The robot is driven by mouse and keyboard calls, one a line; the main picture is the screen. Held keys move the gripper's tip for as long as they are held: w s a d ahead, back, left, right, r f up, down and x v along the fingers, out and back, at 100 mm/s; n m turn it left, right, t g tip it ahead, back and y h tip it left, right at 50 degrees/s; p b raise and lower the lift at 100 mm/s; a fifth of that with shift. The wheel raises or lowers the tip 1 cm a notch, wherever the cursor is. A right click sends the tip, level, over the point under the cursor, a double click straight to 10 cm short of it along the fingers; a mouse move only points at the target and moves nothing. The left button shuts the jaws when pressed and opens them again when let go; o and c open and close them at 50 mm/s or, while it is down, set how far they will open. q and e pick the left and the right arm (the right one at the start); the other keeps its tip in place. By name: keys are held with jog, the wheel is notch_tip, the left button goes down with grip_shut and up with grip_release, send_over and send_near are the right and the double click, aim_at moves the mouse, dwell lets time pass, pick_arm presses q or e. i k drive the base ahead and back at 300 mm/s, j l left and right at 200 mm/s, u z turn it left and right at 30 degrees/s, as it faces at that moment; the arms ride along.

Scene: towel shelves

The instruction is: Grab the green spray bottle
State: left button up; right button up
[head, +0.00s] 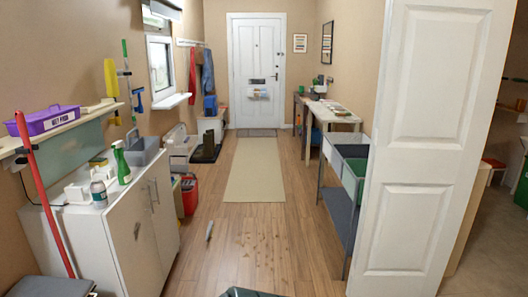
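The green spray bottle (122,165) stands upright on top of the white cabinet (125,222) at the left, near the cabinet's far part. It has a green body with a pale trigger head. A small white bottle with a teal label (98,193) stands in front of it to the left. A grey caddy (143,151) stands just behind it to the right. Neither of my grippers shows in the head view.
A purple box (50,120) sits on a wall shelf above the cabinet. A red pole (42,190) leans at the cabinet's near left. A white door panel (425,150) stands at the right. The wooden floor between has stains and a small flat object (209,230).

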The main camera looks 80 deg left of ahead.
aim_at(124, 174)
jog(key=u, duration=3.75)
jog(key=i+l+u, duration=0.1)
jog(key=i+l, duration=0.6)
jog(key=i+l+u, duration=0.15)
jog(key=i+l, duration=0.6)
jog(key=i+l+u, duration=0.1)
jog(key=i+l, duration=0.55)
jog(key=l, duration=0.2)
